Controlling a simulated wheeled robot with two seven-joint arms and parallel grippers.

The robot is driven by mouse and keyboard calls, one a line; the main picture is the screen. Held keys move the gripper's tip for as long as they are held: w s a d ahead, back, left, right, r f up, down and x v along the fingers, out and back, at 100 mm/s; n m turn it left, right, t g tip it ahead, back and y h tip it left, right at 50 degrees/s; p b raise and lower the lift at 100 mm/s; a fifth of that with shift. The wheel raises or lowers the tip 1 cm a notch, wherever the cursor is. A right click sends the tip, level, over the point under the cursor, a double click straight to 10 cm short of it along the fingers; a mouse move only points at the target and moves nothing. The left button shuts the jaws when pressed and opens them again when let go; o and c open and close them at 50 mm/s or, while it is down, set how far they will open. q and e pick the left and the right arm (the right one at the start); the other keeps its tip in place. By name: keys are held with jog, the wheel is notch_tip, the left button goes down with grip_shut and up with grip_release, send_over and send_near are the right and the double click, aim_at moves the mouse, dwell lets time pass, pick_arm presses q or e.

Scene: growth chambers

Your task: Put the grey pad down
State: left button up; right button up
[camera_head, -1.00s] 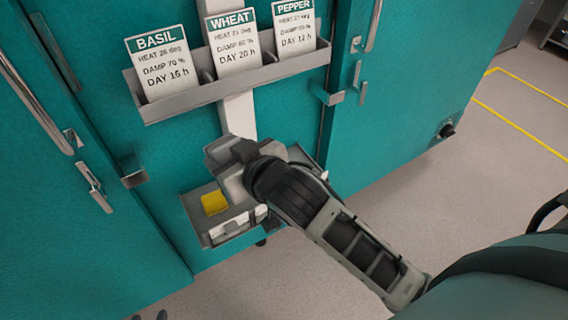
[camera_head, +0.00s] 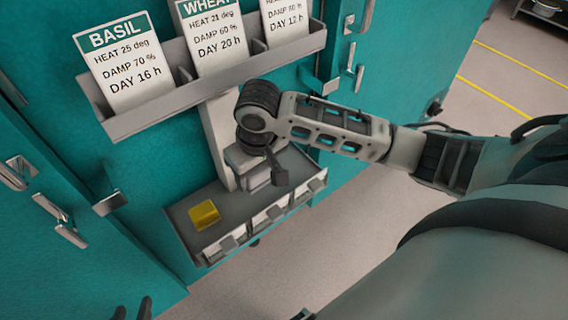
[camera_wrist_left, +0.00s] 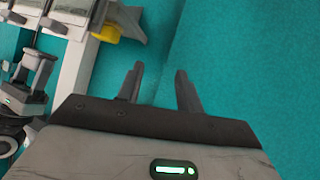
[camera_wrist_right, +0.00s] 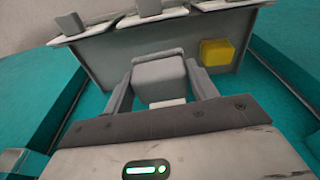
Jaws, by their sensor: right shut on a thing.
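The grey pad (camera_wrist_right: 160,80) is a small block between the fingers of my right gripper (camera_wrist_right: 163,88), which is shut on it. In the head view my right gripper (camera_head: 264,180) points down over the low grey shelf (camera_head: 180,222), right of the yellow pad (camera_head: 204,214). I cannot tell whether the grey pad touches the shelf. The yellow pad lies on the shelf and also shows in the right wrist view (camera_wrist_right: 217,52). My left gripper (camera_wrist_left: 158,70) is open and empty in front of a teal panel; its fingertips show at the bottom left of the head view (camera_head: 132,311).
Above the shelf, a rack (camera_head: 215,88) holds the BASIL card (camera_head: 115,62), the WHEAT card (camera_head: 213,38) and the PEPPER card (camera_head: 285,20). White plates (camera_head: 270,217) line the shelf's front edge. Teal doors with metal handles (camera_head: 60,220) flank it.

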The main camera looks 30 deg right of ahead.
jog(key=w+d+f, duration=0.2)
jog(key=d, duration=0.1)
jog(key=w+d+f+b, duration=0.1)
jog(key=w+d+f, duration=0.1)
jog(key=d+f, duration=0.1)
jog(key=w+d+f+b, duration=0.1)
jog(key=w+d+f, duration=0.1)
jog(key=d+f, duration=0.1)
jog(key=shift+w+d+f, duration=0.15)
jog(key=shift+w+d, duration=0.05)
jog(key=shift+d, duration=0.25)
jog(key=shift+w+d+f, duration=0.1)
jog(key=shift+w+d, duration=0.1)
jog(key=shift+d, duration=0.2)
jog(key=f, duration=0.2)
jog(key=d+f, duration=0.1)
jog(key=shift+w+f, duration=0.15)
jog(key=shift+w, duration=0.15)
jog(key=shift+f, duration=0.4)
pick_arm(q)
jog(key=shift+w+d+f, duration=0.1)
jog(key=shift+d+f, duration=0.05)
jog(key=shift+f, duration=0.3)
pick_arm(e)
jog(key=o, duration=0.9)
pick_arm(q)
jog(key=shift+f, duration=0.1)
